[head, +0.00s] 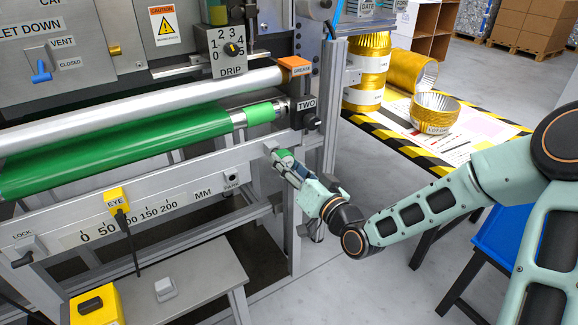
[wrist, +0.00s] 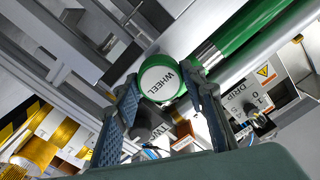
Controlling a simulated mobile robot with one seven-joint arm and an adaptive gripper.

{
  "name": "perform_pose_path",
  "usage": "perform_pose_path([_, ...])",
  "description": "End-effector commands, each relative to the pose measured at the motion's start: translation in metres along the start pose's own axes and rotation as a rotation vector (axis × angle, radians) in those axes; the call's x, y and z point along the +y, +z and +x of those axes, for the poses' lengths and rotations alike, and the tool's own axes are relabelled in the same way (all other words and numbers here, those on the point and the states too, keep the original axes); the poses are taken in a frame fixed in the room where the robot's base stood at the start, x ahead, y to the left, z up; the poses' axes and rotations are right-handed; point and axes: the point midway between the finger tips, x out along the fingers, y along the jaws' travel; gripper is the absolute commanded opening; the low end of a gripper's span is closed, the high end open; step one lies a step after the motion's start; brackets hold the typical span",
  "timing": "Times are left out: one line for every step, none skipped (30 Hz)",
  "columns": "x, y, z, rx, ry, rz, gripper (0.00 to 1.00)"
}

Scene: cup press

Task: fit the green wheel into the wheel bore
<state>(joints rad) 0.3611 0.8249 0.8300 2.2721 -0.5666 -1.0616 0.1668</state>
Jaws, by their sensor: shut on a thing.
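The green wheel (wrist: 162,82) shows its pale round face, lettered WHEEL, to the wrist camera. My gripper (wrist: 160,76) is shut on it, with one finger on each side of its rim. In the head view my gripper (head: 287,165) is at the right end of the grey front rail, below the knob labelled TWO. There only a small green part of the wheel (head: 283,156) shows, close to the rail; I cannot tell whether they touch. I cannot make out the wheel bore in either view.
A green roller (head: 120,150) and a silver roller (head: 140,112) lie above the rail (head: 190,172). A grey upright post (head: 333,120) stands just right of my gripper. A grey bench (head: 200,275) stands below.

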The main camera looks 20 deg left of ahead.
Motion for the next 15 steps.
perform_pose_path([0.000, 0.000, 0.002, 0.001, -0.001, 0.000, 0.09])
perform_pose_path([0.000, 0.000, 0.002, 0.001, -0.001, 0.000, 0.09])
perform_pose_path([0.000, 0.000, 0.003, 0.001, -0.001, 0.000, 0.09])
perform_pose_path([0.000, 0.000, 0.004, 0.001, 0.000, 0.000, 0.09])
perform_pose_path([0.000, 0.000, 0.005, 0.001, 0.000, 0.000, 0.09])
perform_pose_path([0.000, 0.000, 0.006, 0.001, 0.000, 0.000, 0.09])
perform_pose_path([0.000, 0.000, 0.006, 0.001, 0.000, 0.000, 0.09])
perform_pose_path([0.000, 0.000, 0.007, 0.001, 0.000, 0.000, 0.09])
perform_pose_path([0.000, 0.000, 0.008, 0.001, 0.000, 0.000, 0.09])
perform_pose_path([0.000, 0.000, 0.009, 0.001, 0.000, 0.000, 0.09])
perform_pose_path([0.000, 0.000, 0.010, 0.001, 0.000, 0.000, 0.09])
perform_pose_path([0.000, 0.000, 0.011, 0.002, 0.000, 0.000, 0.09])
perform_pose_path([0.000, 0.000, 0.012, 0.002, 0.000, 0.000, 0.09])
perform_pose_path([0.000, 0.000, 0.012, 0.002, 0.000, 0.000, 0.09])
perform_pose_path([0.000, 0.000, 0.013, 0.002, 0.000, 0.000, 0.09])
